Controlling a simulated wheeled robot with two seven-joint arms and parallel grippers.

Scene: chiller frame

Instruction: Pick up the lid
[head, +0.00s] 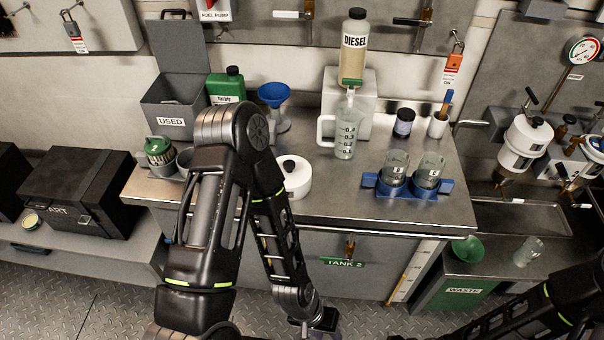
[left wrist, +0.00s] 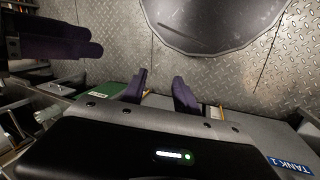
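A round white lid-like piece with a black knob (head: 295,178) sits on the steel bench, near its front edge; my left arm hides its left part. My left gripper (head: 325,330) hangs low at the bottom edge of the head view, in front of the bench and apart from the lid. In the left wrist view its two purple fingers (left wrist: 161,88) stand apart with nothing between them. The lid is not seen there. Purple fingers at the upper left of that view (left wrist: 60,42) look like my right gripper; their opening is unclear.
On the bench (head: 330,205) stand a measuring jug (head: 345,135), a blue holder with two glass beakers (head: 407,190), a dark jar (head: 403,122), a blue funnel (head: 274,95) and a green-topped jar (head: 159,151). A diesel bottle (head: 354,50) stands behind. Free bench lies right of the lid.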

